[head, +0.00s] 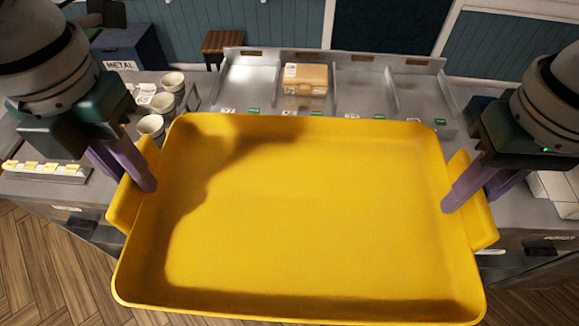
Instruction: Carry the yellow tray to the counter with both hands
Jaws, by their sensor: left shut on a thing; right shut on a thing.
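The yellow tray (300,215) is large, empty and fills the middle and lower part of the head view. My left gripper (145,185) is shut on the tray's left handle. My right gripper (452,205) is shut on the tray's right handle. The tray is held in front of the grey counter (60,190), and its far edge overlaps the counter in the picture. Whether the tray touches the counter cannot be told. The tray hides much of the counter's front and the floor beneath.
Several white cups (150,127) stand on the counter at left. A cardboard box (305,79) sits in one bay of the metal divider rack (245,75) at the back. A strip with yellow labels (45,170) lies at far left. A white box (555,190) is at right.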

